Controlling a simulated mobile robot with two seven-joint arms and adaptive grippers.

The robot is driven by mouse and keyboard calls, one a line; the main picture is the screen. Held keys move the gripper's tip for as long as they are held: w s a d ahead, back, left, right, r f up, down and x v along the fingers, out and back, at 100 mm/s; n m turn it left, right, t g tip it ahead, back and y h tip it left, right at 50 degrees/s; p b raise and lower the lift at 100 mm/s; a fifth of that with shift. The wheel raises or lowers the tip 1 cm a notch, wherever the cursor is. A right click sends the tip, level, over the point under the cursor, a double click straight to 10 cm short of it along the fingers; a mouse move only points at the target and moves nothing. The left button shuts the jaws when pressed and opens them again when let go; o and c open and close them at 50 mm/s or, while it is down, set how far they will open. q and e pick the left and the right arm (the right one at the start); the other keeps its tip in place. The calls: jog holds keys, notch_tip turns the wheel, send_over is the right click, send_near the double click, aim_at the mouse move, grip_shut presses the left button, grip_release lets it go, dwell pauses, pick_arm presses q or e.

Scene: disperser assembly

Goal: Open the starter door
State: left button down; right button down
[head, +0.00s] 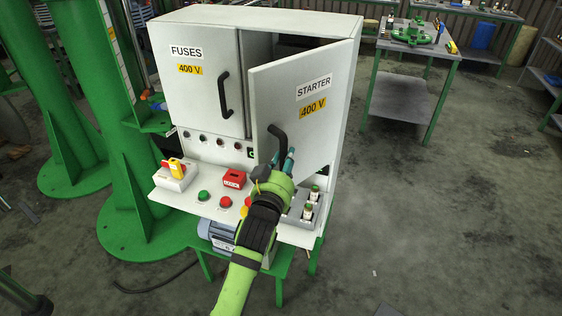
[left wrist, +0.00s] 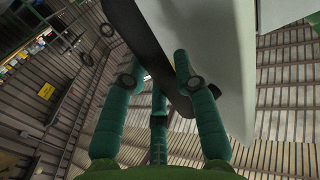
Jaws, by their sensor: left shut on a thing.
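The starter door (head: 307,108) is a white panel labelled STARTER 400 V on the right of the white cabinet. It stands partly open, its left edge swung out from the cabinet, with a dark gap behind it. Its black handle (head: 277,137) is on the door's lower left. My left gripper (head: 284,162) is at the handle and shut on it. In the left wrist view the green fingers close around the dark handle (left wrist: 140,40), beside the pale door (left wrist: 215,70). My right gripper is not in view.
The fuses door (head: 198,85) beside it is closed. Below is a sloped panel with a red lock box (head: 234,179), a yellow-red switch (head: 176,168) and buttons. A green column (head: 125,120) stands at left. Floor to the right is clear up to a workbench (head: 412,85).

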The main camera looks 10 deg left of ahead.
pick_arm(q)
jog(key=shift+d+r, duration=0.2)
jog(key=shift+r, duration=0.25)
jog(key=c, duration=1)
grip_release()
jog(key=shift+w, duration=0.15)
jog(key=shift+o, duration=0.3)
jog(key=shift+w+d+f, duration=0.2)
jog(key=shift+w+f, duration=0.1)
jog(key=shift+f, duration=0.1)
jog(key=shift+s+a, duration=0.2)
jog(key=shift+s, duration=0.25)
jog(key=s, duration=1.1)
jog(key=shift+a, duration=0.1)
